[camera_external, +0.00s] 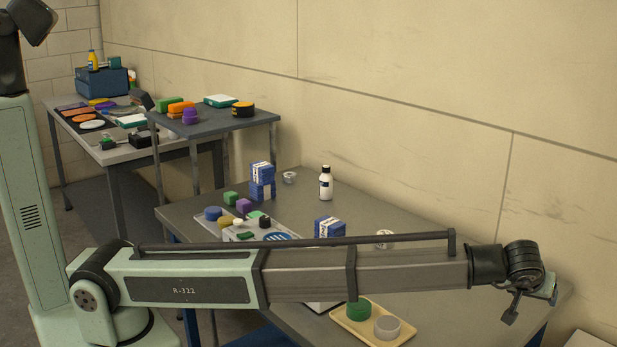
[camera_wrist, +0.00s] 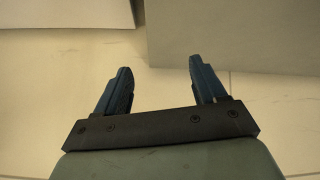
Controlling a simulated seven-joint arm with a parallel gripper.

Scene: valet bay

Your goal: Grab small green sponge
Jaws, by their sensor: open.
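Several green things could be the small green sponge, and I cannot tell which is meant. A small green block (camera_external: 230,198) sits on the near table beside a purple block. A flat dark green piece (camera_external: 245,236) lies among small items further forward. A larger green block (camera_external: 161,104) lies on the grey cart at the back.
The near table (camera_external: 440,215) has bare space at its right. Blue-and-white boxes (camera_external: 262,173), a white bottle (camera_external: 326,183) and a yellow tray (camera_external: 341,320) with round pieces stand on it. The grey cart (camera_external: 215,121) stands behind. A wall (camera_external: 420,80) runs along the back.

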